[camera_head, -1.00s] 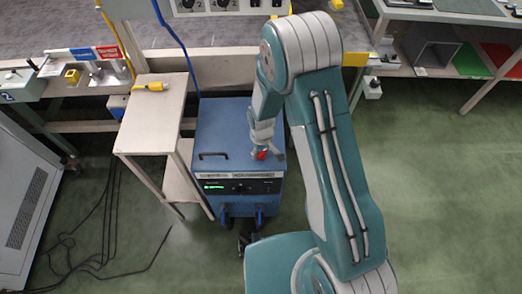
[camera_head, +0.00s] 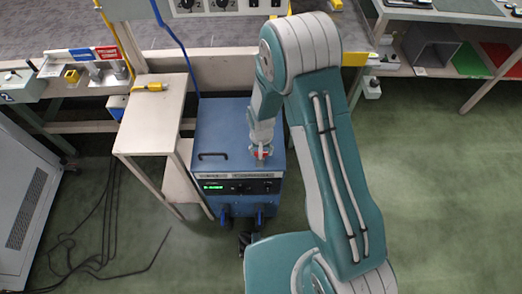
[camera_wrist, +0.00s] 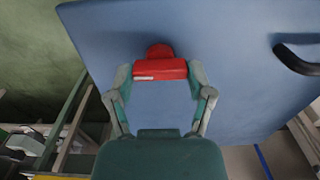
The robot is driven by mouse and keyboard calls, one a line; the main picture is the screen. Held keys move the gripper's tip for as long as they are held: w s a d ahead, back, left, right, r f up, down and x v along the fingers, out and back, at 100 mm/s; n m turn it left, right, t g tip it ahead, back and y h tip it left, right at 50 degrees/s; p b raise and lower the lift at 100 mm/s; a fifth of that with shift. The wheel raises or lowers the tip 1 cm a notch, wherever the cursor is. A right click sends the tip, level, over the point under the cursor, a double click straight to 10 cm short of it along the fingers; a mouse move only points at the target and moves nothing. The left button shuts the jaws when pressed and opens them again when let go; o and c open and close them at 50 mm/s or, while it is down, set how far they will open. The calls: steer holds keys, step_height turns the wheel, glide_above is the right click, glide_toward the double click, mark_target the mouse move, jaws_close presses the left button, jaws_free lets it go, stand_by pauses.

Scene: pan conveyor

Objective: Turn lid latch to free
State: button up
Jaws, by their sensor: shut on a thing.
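The blue box (camera_head: 221,137) stands on the floor beside the small side table, and its flat lid fills much of the wrist view (camera_wrist: 230,110). The red latch (camera_wrist: 160,68) sits on the lid near its edge, with a rounded red end and a white mark on its bar. My gripper (camera_wrist: 160,80) is shut on the latch, one finger at each end of the bar. In the head view my gripper (camera_head: 261,151) is over the front right part of the lid and partly covers the latch.
A black handle (camera_head: 213,155) is on the lid to the left of my gripper. The side table (camera_head: 150,125) stands close at the left with a yellow tool (camera_head: 153,87) on it. Dark cables lie on the floor at left. Green floor at right is clear.

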steer(key=shift+s, duration=0.1)
stand_by(0.3)
steer(key=o, duration=1.1)
step_height(320, 180, up, 12)
steer(key=shift+a+f, duration=0.1)
